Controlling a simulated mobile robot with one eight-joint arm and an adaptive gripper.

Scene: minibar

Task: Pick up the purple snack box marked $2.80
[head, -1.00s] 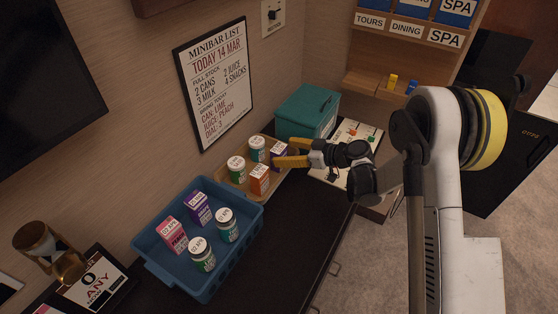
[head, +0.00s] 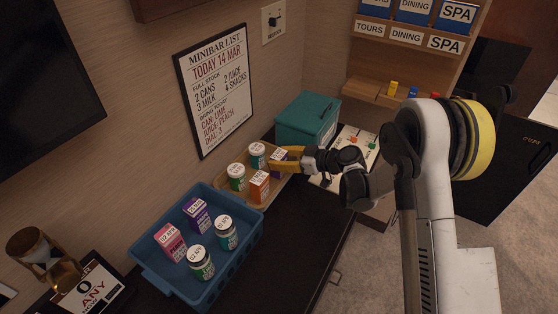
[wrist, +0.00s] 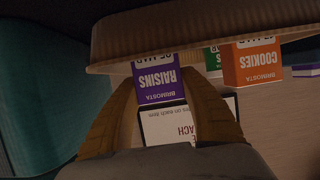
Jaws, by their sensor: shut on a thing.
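A purple snack box (head: 279,155) stands at the right end of the tan tray (head: 268,203). In the wrist view the purple box (wrist: 158,84) reads "RAISINS" upside down; no price is legible on it. My gripper (head: 289,160) reaches it from the right. In the wrist view my gripper (wrist: 161,92) has one yellow finger at each side of the box and is shut on it. The box is upright at the tray; I cannot tell whether it is lifted. A second purple box (head: 197,216) stands in the blue crate (head: 247,238).
Beside the held box are an orange box (head: 259,187), which reads "COOKIES" in the wrist view (wrist: 254,63), and two jars (head: 236,177) (head: 257,155). A teal box (head: 307,121) stands close behind. The crate also holds a pink box (head: 170,241) and two jars.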

